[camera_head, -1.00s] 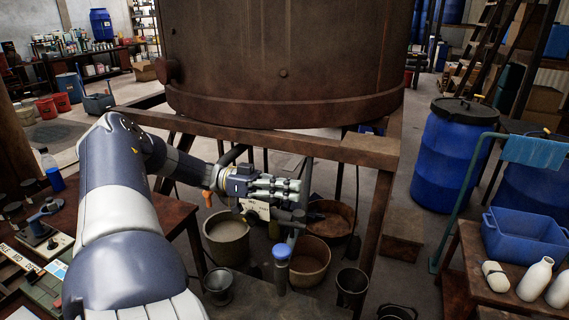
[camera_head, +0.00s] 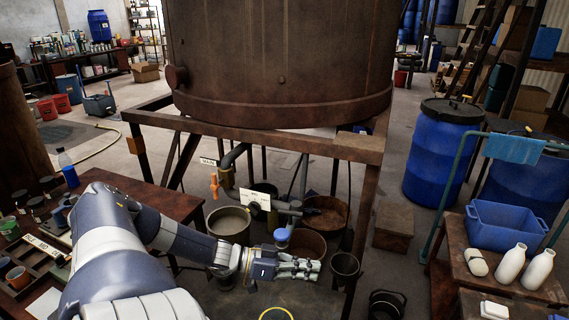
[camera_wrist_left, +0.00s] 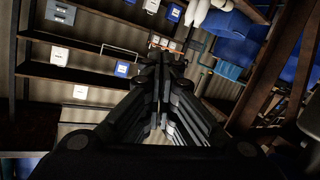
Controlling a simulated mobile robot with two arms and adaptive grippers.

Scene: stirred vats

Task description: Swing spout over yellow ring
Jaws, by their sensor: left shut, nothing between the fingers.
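The spout pipe (camera_head: 288,208) sits under the big rusty tank, with a valve and a white label card beside it. A yellow ring (camera_head: 276,314) shows only in part at the bottom edge of the head view. My left gripper (camera_head: 312,267) is shut and empty, in front of and below the spout in the picture, apart from it. It lies between the spout and the ring in the picture. In the left wrist view its dark fingers (camera_wrist_left: 163,85) point away. The spout's outlet is not clear. My right gripper is not in view.
The tank (camera_head: 280,60) stands on a rusty frame (camera_head: 358,145). A blue-topped piece (camera_head: 281,235) rises just behind my left gripper. Buckets (camera_head: 229,222) stand below the pipes. An orange handle (camera_head: 214,184) hangs left of the spout. A table with white bottles (camera_head: 511,264) is at right.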

